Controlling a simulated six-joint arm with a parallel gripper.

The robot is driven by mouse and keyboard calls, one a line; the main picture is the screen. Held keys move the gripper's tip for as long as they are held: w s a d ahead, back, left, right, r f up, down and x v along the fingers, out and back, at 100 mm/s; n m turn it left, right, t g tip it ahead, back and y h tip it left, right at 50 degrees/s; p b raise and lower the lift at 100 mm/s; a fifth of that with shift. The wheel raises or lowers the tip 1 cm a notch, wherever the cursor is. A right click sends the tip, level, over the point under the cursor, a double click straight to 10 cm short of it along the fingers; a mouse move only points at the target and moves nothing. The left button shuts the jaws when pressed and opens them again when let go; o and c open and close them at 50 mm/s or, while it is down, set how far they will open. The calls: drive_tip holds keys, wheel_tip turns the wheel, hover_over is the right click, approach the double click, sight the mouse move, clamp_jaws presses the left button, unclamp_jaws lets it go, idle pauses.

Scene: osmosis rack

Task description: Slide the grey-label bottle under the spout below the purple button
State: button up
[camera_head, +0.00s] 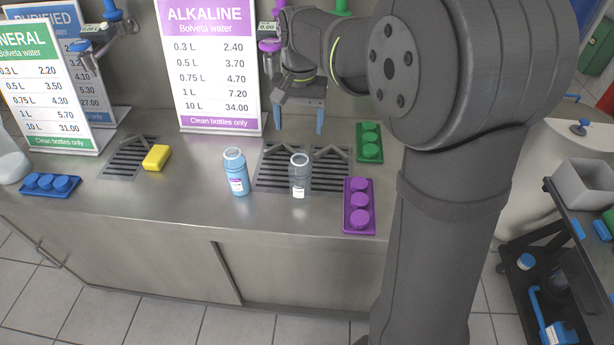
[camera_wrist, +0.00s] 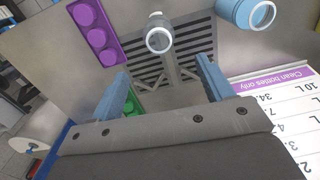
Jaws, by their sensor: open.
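A small grey see-through bottle (camera_head: 299,172) with a pale label stands upright at the front of the drain grates. Its open mouth (camera_wrist: 159,39) shows in the wrist view. I take it for the grey-label bottle; the label tint is hard to read. The purple button (camera_head: 270,45) sits on the back wall beside the ALKALINE sign, with its spout below it partly beside my arm. My gripper (camera_head: 299,118) is open and empty, fingers pointing down, behind the bottle and above the rear of the grates. Both fingers (camera_wrist: 163,76) show in the wrist view, apart from the bottle.
A blue bottle (camera_head: 236,175) stands just left of the grates. A purple cap tray (camera_head: 358,206) lies to the right, a green cap tray (camera_head: 369,143) behind it. A yellow sponge (camera_head: 156,158) lies at left. The counter front is clear.

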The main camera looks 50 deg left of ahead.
drive_tip(key=d+f+m+g, duration=0.2)
drive_tip(key=d+f+m, duration=0.1)
drive_tip(key=shift+d, duration=0.3)
drive_tip(key=c, duration=0.6)
drive_tip(key=m+g+y, duration=0.2)
drive_tip(key=m+y, duration=0.5)
drive_tip(key=m, duration=1)
approach(308, 190)
drive_tip(key=a+f, duration=0.2)
drive_tip(key=shift+c, duration=0.2)
drive_tip(key=shift+a+f, duration=0.2)
drive_tip(key=shift+f, duration=1)
drive_tip(key=shift+a+f, duration=0.15)
drive_tip(key=shift+f, duration=1.1)
drive_tip(key=shift+a+f, duration=0.2)
drive_tip(key=shift+f, duration=1)
drive_tip(key=shift+s+a, duration=0.85)
drive_tip(key=shift+a, duration=0.45)
drive_tip(key=shift+s+a, duration=0.9)
drive_tip(key=shift+a, duration=0.4)
drive_tip(key=shift+s+a, duration=0.85)
drive_tip(key=shift+a, duration=0.45)
drive_tip(key=shift+w+d, duration=0.7)
drive_tip(key=shift+d, duration=0.35)
drive_tip(key=shift+w+d, duration=0.7)
drive_tip(key=shift+d, duration=0.35)
